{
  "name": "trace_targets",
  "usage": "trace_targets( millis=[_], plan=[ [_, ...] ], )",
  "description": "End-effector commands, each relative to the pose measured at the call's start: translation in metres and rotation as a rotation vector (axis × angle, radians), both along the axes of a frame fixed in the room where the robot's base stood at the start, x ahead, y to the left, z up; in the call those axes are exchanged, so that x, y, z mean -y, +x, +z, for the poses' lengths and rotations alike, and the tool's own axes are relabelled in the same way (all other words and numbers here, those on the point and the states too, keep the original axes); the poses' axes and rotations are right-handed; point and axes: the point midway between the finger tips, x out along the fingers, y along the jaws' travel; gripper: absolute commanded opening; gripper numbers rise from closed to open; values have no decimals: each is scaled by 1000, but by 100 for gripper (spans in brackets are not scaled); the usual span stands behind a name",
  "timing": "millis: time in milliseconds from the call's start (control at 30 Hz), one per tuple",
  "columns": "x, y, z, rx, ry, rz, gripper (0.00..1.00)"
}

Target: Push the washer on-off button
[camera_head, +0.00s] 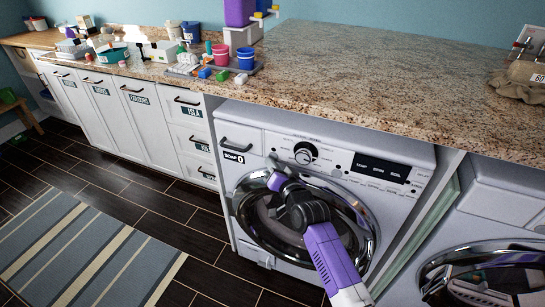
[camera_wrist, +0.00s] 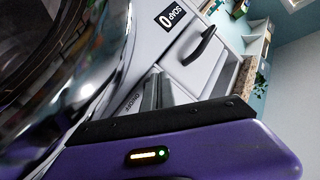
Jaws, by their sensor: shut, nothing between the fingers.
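The white washer (camera_head: 390,205) stands under the granite counter, with a round dial (camera_head: 305,152) and a dark display (camera_head: 381,167) on its panel. My gripper (camera_head: 273,165) is in front of the panel's lower edge, left of the dial and above the round door. In the wrist view my gripper (camera_wrist: 160,92) is shut and empty, its grey fingers close to the white panel. An ON/OFF label (camera_wrist: 131,100) shows right beside the fingers. The button itself cannot be made out; the fingers may cover it. Whether they touch the panel cannot be told.
The chrome door ring (camera_wrist: 92,75) bulges close beside my gripper. The soap drawer (camera_head: 237,146) with its dark handle is left of it. A second washer (camera_head: 495,205) stands at right. The granite counter (camera_head: 350,75) overhangs the panel. A striped rug (camera_head: 80,250) lies on the floor.

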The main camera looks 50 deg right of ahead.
Motion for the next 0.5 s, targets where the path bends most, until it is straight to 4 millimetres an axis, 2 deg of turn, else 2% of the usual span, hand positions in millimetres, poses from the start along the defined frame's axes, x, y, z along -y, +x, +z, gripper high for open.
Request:
trace_targets(
  millis=[500],
  plan=[
    [-7, -3, 1, -2, 1, 0, 0]
  ],
)
